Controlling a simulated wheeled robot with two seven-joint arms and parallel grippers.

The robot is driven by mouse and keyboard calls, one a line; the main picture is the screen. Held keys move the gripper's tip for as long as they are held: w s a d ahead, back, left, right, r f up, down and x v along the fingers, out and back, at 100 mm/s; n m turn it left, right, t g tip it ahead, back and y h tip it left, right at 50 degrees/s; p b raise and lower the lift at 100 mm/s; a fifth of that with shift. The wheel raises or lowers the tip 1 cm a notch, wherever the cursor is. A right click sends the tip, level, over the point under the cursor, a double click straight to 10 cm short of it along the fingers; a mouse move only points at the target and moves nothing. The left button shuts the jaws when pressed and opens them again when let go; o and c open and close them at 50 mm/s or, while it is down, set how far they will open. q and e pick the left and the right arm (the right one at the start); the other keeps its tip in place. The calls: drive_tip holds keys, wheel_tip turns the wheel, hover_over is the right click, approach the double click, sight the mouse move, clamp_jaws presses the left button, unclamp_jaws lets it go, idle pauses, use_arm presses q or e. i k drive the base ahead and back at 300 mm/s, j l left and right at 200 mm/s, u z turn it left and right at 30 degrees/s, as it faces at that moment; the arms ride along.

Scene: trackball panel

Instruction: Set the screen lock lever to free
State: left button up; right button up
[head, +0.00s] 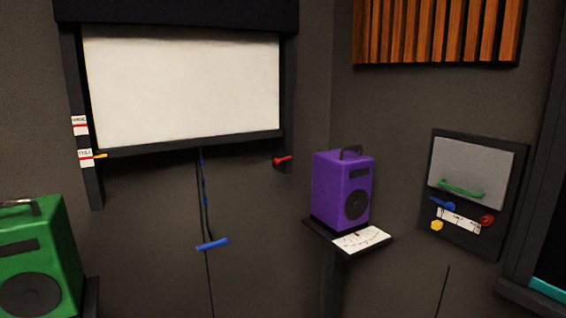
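A white projection screen (185,90) hangs in a dark frame on the wall, pulled down partway. A small red lever (283,160) sits at the lower end of the frame's right rail, its handle pointing right and slightly up. No readable label shows beside it, so its setting cannot be told. A blue pull handle (212,244) hangs on a cord below the screen. A yellow pointer (100,156) is at the left end of the screen's bottom bar, beside a small label (86,158) on the left rail. Neither of my grippers is in view.
A purple speaker (343,185) stands on a small shelf with a white scale card (362,239) in front. A wall panel (470,190) at right has a grey door with a green handle and coloured knobs. A green speaker (35,260) is at lower left.

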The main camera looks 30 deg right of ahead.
sight(275, 161)
drive_tip(key=i+j+z, duration=0.2)
drive_tip(key=i, duration=0.3)
drive_tip(key=i+j+z, duration=0.25)
drive_tip(key=i, duration=0.25)
drive_tip(key=j, duration=0.1)
